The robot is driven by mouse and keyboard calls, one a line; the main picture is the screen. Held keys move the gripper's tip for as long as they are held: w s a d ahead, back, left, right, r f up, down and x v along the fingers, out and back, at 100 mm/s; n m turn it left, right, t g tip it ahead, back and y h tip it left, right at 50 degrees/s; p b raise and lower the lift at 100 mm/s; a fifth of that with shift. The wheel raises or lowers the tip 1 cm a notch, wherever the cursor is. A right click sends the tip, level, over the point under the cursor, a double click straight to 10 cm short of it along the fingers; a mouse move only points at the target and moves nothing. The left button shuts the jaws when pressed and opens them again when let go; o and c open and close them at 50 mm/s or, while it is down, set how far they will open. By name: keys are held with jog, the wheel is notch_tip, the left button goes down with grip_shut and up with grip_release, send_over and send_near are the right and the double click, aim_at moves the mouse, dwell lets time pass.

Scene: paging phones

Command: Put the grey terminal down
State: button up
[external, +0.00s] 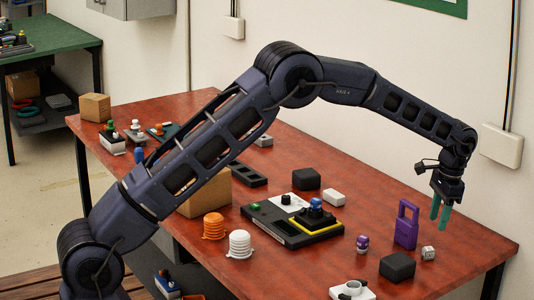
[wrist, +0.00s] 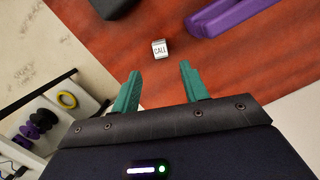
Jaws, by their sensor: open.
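A small light-grey cube (external: 428,253) sits on the red-brown table near its right end; in the wrist view the grey cube (wrist: 160,49) shows a white face marked CALL. I take it as the grey terminal, though no other label confirms this. My gripper (external: 440,214) hangs above the table's right end, its green fingers pointing down. In the wrist view my gripper (wrist: 159,70) is open, with nothing between its fingers. The cube appears beyond the fingertips and apart from them.
A dark block (external: 397,266) and a purple jar (external: 362,244) are also near. A black console (external: 292,222) lies mid-table. The table's right corner (external: 500,248) is bare.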

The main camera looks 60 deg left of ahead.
jog(key=s+a+r+n+t, duration=0.1)
jog(key=s+a+r, duration=0.1)
jog(key=s+r, duration=0.5)
jog(key=s+a+r, duration=0.2)
jog(key=a+r, duration=0.1)
jog(key=r, duration=0.8)
jog(key=s+a+r+n+t, duration=0.1)
jog(key=s+a+r, duration=0.1)
jog(key=s+r, duration=0.45)
jog(key=s+a+r+t, duration=0.1)
jog(key=s+a+r, duration=0.25)
jog(key=s, duration=0.65)
jog(key=s+a+r+n+t, duration=0.1)
jog(key=s, duration=0.8)
jog(key=s+a+r+t, duration=0.1)
jog(key=s+a+r, duration=0.1)
jog(key=s, duration=0.8)
jog(key=s+f, duration=0.3)
jog(key=s, duration=0.5)
jog(key=s+a+f+n+t, duration=0.1)
jog(key=s+f, duration=0.2)
jog(key=s, duration=0.5)
jog(key=shift+a+f+h, duration=0.25)
jog(key=shift+h, duration=0.05)
